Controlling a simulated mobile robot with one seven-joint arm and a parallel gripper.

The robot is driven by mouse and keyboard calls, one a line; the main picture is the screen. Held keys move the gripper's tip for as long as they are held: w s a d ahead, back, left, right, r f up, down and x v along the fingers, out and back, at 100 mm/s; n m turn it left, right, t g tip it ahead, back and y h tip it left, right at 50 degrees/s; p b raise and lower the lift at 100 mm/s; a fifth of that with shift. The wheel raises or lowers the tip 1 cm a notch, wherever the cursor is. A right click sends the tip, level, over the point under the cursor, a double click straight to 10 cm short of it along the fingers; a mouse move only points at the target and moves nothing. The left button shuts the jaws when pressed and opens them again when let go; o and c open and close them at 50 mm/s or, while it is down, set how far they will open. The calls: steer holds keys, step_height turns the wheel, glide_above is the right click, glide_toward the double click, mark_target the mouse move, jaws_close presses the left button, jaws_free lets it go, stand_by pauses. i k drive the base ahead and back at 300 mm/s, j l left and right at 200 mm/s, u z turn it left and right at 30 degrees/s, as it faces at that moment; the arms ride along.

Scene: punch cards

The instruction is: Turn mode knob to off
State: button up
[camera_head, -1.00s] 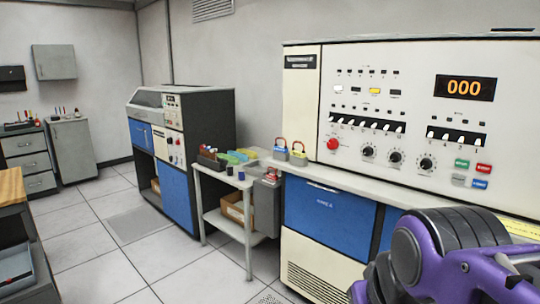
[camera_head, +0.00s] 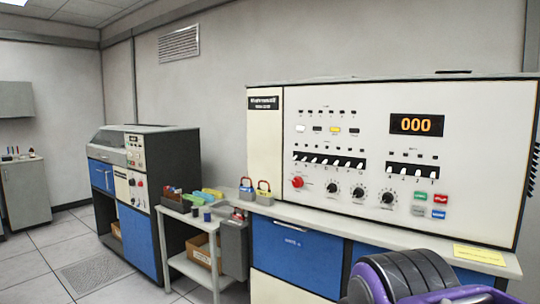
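The white control panel (camera_head: 345,130) of the near console faces me at the right. Three black rotary knobs sit in a row low on it: a left one (camera_head: 332,187), a middle one (camera_head: 358,192) and a right one (camera_head: 387,198). Their labels and pointer settings are too small to read, so I cannot tell which is the mode knob. A red round button (camera_head: 297,182) is left of them. A purple and black part of my arm shows at the bottom right, in front of the console and below the panel. My gripper's fingertips are not visible.
A grey ledge (camera_head: 330,230) runs under the panel, with padlock-like items (camera_head: 264,193) at its left and a yellow paper (camera_head: 479,255) at its right. A small cart (camera_head: 200,267) stands left of the console. A second machine (camera_head: 165,180) is further left. Floor is clear at lower left.

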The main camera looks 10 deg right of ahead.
mark_target(298, 181)
steer(key=z, duration=0.6)
steer(key=i+j+z, duration=0.15)
steer(key=j+z, duration=0.15)
steer(key=z, duration=0.15)
steer(key=i+j+z, duration=0.1)
steer(key=j+z, duration=0.2)
steer(key=z, duration=0.15)
steer(key=j+z, duration=0.15)
steer(key=j, duration=0.25)
steer(key=i+j+z, duration=0.2)
steer(key=j, duration=0.2)
steer(key=k, duration=0.05)
